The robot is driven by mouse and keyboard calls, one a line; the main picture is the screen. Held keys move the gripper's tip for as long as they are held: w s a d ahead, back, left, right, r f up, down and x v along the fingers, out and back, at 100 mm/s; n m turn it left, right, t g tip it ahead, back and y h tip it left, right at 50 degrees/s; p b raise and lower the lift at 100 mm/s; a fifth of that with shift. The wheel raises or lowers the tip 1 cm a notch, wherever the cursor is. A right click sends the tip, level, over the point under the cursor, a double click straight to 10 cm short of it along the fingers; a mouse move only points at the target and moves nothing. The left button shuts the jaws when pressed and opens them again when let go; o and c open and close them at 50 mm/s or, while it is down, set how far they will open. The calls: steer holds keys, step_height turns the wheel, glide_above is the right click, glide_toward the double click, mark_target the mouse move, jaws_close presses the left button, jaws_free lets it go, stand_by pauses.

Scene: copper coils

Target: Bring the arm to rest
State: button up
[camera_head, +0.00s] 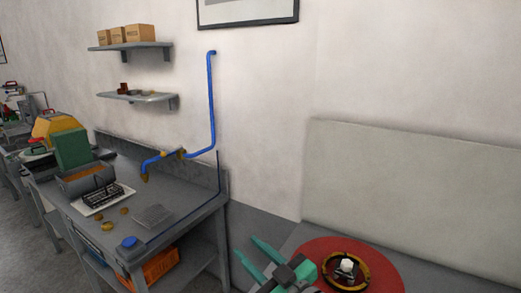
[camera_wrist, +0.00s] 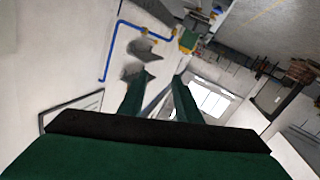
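My gripper (camera_head: 246,247) is at the bottom middle of the head view. Its two green fingers point up and left, apart, with nothing between them. In the wrist view my gripper (camera_wrist: 159,78) also shows its fingers spread and empty, with the room tilted behind them. My gripper is in front of the gap between the workbench and a red round plate, touching nothing that I can see. Most of my arm is out of view.
The red plate (camera_head: 383,277) carries a copper-coloured ring (camera_head: 364,268) with a white piece inside, close right of my gripper. The grey workbench (camera_head: 186,203) stands left, with blue pipe (camera_head: 212,110) above it. A pale panel (camera_head: 420,195) stands behind the plate.

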steer(key=s+f+m+t+h, duration=0.1)
steer(key=s+f+m+h, duration=0.35)
steer(key=f, duration=0.35)
steer(key=s+a+f+m+t+h, duration=0.1)
steer(key=s+f+m+t+h, duration=0.2)
steer(key=f+m, duration=0.35)
steer(key=s+f+m+h, duration=0.4)
steer(key=s+f, duration=0.2)
steer(key=f, duration=0.2)
steer(key=s+d+f+n+g, duration=0.1)
steer(key=s+f, duration=0.3)
steer(key=s, duration=0.8)
steer(key=s+d+f+n+g, duration=0.1)
steer(key=s+d+f+n, duration=0.1)
steer(key=s, duration=1.1)
step_height(320, 180, down, 2)
steer(key=shift+s+n+y, duration=0.15)
steer(key=shift+n+y, duration=0.2)
steer(key=shift+n, duration=0.45)
